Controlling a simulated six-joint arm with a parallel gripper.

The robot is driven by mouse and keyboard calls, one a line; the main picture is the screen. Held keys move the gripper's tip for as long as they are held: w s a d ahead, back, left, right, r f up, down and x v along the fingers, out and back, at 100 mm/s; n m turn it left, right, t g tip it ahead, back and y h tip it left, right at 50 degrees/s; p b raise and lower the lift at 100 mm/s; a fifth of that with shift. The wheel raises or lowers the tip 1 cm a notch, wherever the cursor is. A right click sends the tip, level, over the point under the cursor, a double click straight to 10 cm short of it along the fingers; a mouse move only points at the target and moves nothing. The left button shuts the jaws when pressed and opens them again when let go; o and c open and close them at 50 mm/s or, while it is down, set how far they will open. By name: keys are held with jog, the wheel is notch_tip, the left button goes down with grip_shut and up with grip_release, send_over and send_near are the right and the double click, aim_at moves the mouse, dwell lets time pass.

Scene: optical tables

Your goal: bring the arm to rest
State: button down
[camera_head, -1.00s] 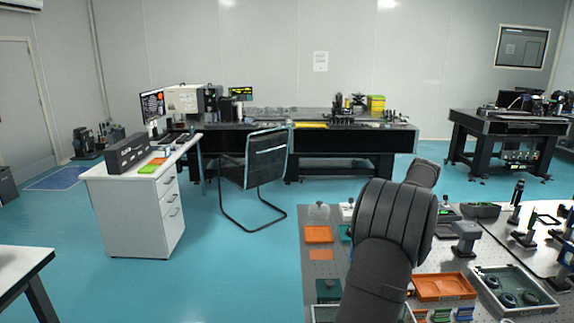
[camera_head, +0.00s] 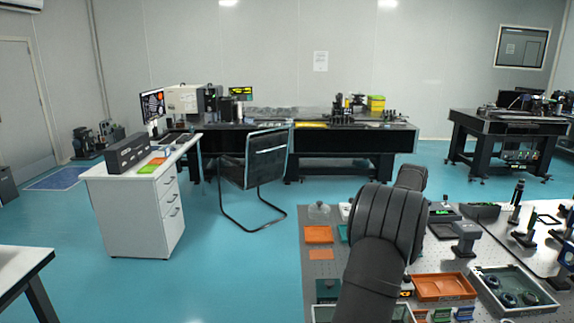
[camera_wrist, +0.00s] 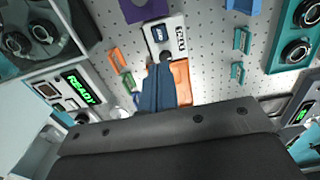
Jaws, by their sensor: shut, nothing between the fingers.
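My arm (camera_head: 381,225) is dark grey and reaches up over the near edge of the perforated optical table in the head view. Its far end hides my gripper there. In the wrist view my gripper (camera_wrist: 158,72) shows as dark blue fingers, shut together with nothing between them. The fingers overlap an orange tray or block (camera_wrist: 181,78) and lie just below a white labelled box (camera_wrist: 165,36) in the picture. I cannot tell how high they are above the table. The wide dark gripper body fills the lower part of the wrist view.
Orange trays (camera_head: 443,287) and a tray of round optics (camera_head: 513,292) lie right of my arm. The wrist view shows a box with a green READY display (camera_wrist: 80,89) and teal clips (camera_wrist: 240,72). A chair (camera_head: 262,165) and white desk (camera_head: 140,213) stand beyond open floor.

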jog(key=s+r+m, duration=0.1)
jog(key=s+r, duration=0.2)
jog(key=r, duration=0.2)
jog(key=shift+d+r, duration=0.35)
jog(key=shift+d, duration=0.1)
dwell(1.2)
notch_tip(320, 180, down, 10)
jog(key=w+a+n, duration=0.1)
jog(key=w, duration=0.2)
notch_tip(320, 180, up, 7)
jog(key=shift+r, duration=0.15)
dwell(0.5)
